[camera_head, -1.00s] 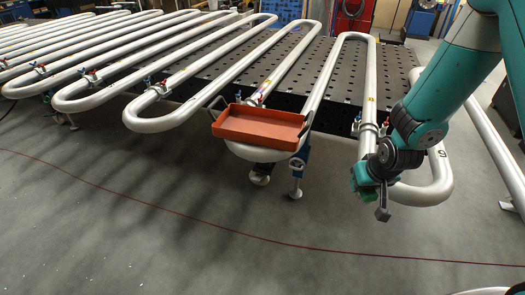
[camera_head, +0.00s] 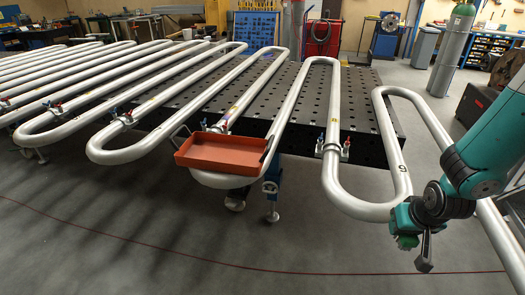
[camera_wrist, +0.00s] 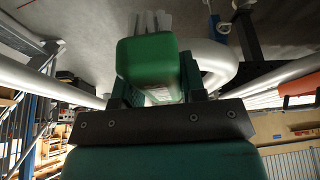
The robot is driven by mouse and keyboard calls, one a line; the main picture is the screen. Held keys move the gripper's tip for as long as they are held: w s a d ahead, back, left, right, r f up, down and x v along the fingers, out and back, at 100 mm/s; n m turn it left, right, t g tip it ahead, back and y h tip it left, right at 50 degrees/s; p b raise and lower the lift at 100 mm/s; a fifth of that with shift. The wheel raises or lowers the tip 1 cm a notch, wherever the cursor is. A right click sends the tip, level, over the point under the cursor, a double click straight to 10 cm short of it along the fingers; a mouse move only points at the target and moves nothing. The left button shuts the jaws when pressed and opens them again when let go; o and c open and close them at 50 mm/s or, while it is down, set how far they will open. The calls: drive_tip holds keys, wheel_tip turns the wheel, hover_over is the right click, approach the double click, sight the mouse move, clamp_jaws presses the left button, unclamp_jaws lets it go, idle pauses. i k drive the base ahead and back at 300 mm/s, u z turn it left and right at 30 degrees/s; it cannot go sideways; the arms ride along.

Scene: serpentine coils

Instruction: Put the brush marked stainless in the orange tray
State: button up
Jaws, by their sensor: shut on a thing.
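My gripper (camera_wrist: 157,98) is shut on a green block-shaped thing (camera_wrist: 147,58) in the wrist view, with pale grey strands beyond its far end. It looks like a brush; a small pale label shows on its side, but I cannot read the mark. In the head view, the green thing (camera_head: 407,242) is small at the arm's end at right, beside the end bend of a pipe. The orange tray (camera_head: 221,141) sits left of my gripper, well apart from it, on the bend of another pipe coil. Its visible floor looks empty.
White serpentine pipes (camera_head: 365,209) run across the scene, over a dark perforated table (camera_head: 352,113). A blue stand (camera_head: 271,184) is under the tray's pipe. The grey floor in front is open, with a thin red cable across it. A gas cylinder (camera_head: 452,50) stands at back right.

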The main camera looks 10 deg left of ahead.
sight(224, 156)
drive_tip(key=u, duration=0.1)
drive_tip(key=i, duration=0.65)
drive_tip(key=u, duration=1.35)
